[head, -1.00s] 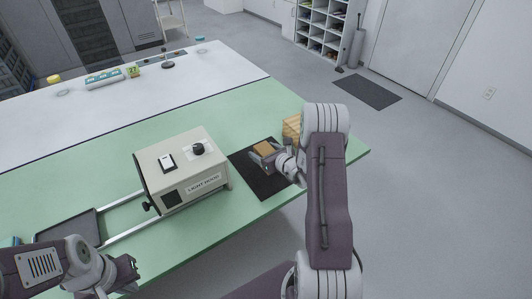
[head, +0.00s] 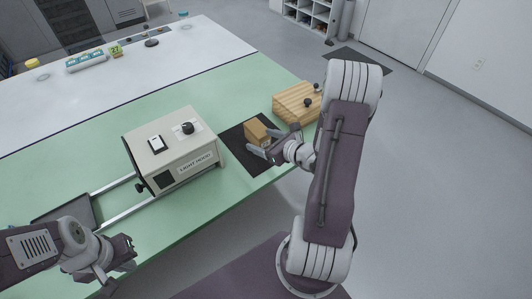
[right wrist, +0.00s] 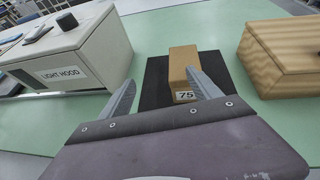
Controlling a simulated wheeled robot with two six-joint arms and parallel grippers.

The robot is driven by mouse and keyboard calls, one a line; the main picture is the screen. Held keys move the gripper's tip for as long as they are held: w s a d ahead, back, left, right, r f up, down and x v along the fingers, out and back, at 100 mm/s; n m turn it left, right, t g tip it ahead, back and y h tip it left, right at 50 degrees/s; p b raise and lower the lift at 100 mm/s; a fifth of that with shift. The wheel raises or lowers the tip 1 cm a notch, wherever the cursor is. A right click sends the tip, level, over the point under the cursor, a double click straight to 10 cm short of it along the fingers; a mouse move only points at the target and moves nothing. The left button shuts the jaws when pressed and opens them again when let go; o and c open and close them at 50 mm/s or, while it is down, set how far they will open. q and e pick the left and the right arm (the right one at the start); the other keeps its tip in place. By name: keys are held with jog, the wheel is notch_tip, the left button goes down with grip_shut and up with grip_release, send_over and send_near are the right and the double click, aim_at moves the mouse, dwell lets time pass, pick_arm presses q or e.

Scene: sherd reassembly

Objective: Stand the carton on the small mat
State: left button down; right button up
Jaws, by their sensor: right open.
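The brown carton (head: 255,131) stands on the small black mat (head: 238,151) beside the light hood. In the right wrist view the carton (right wrist: 183,58) rests on the mat (right wrist: 157,84), with a label reading 75 on its near face. My right gripper (head: 262,143) is open on the near side of the carton. In the right wrist view its fingers (right wrist: 160,77) are spread, and the right finger overlaps the carton's lower right edge; I cannot tell whether it touches. My left gripper (head: 129,252) is empty near the table's front edge, far from the carton; its jaw opening is unclear.
The light hood (head: 172,150) stands left of the mat, with rails and a grey tray (head: 65,210) further left. The green table (head: 230,95) is clear behind the mat.

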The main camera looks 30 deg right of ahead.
jog(key=s+a+n+g+y, duration=0.3)
jog(key=a+n, duration=0.2)
jog(key=a, duration=0.3)
jog(key=s+a+n+g+y, duration=0.3)
jog(key=a+n, duration=0.2)
jog(key=a, duration=0.3)
jog(key=s+a+f+n+g+h, duration=0.25)
jog(key=s+n+g, duration=0.45)
jog(key=s+n, duration=0.45)
jog(key=w+d+r+n+t+h, duration=0.1)
jog(key=d+n+h, duration=0.4)
jog(key=n, duration=0.6)
jog(key=shift+w+d+r+h, duration=0.25)
jog(key=shift+w+r+h, duration=0.15)
jog(key=shift+h, duration=0.25)
